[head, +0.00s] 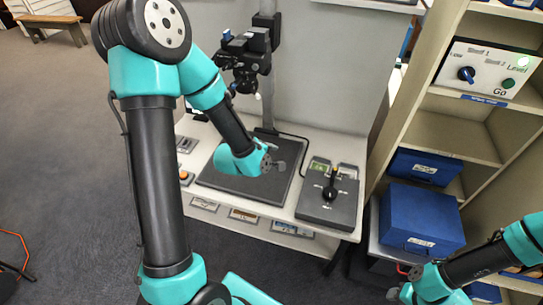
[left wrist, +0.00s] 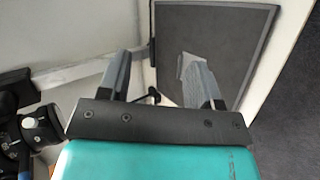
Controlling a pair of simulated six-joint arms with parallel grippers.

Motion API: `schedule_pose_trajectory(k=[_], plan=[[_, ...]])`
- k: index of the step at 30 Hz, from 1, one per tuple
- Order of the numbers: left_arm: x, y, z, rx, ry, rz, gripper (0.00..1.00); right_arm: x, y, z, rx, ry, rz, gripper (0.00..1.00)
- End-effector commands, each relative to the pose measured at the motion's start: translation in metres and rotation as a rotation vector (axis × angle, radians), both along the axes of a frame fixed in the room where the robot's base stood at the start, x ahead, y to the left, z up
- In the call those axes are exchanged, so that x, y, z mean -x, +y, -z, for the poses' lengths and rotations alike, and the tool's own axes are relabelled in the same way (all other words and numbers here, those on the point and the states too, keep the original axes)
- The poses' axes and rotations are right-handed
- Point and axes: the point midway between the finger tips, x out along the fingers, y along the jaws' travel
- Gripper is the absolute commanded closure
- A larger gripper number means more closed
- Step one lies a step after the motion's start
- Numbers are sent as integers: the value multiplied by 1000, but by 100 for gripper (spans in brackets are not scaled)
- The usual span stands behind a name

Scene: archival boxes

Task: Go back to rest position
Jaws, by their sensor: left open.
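My left arm reaches in from the left over the white bench. Its gripper (head: 277,158) is above the dark square mat (head: 227,182), near the mat's right side. The left wrist view shows its two grey fingers (left wrist: 158,75) apart with nothing held between them; the mat (left wrist: 215,35) lies beyond them. My right arm shows at the lower right, in front of the shelf. Its gripper (head: 398,292) is small and partly hidden there, and I cannot tell whether it is open or shut.
A camera-like black device (head: 245,58) stands on a post behind the mat. A dark control box with a lever (head: 328,203) sits at the bench's right end. Blue boxes (head: 420,222) and a dial panel (head: 486,72) occupy the shelf at right. Grey floor lies open at left.

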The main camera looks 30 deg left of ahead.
Motion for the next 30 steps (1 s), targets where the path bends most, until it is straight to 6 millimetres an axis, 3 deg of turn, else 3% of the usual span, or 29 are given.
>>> schedule_pose_trajectory(k=[15,19,23,30], plan=[[0,-1,1,-4,3,5,42,0,0,0,0,0,0,57],[3,-4,11,-31,27,38,42,0,0,0,0,0,0,57],[12,-16,39,-108,90,137,42,0,0,0,0,0,0,57],[49,-49,114,-309,255,492,42,0,0,0,0,0,0,57]])
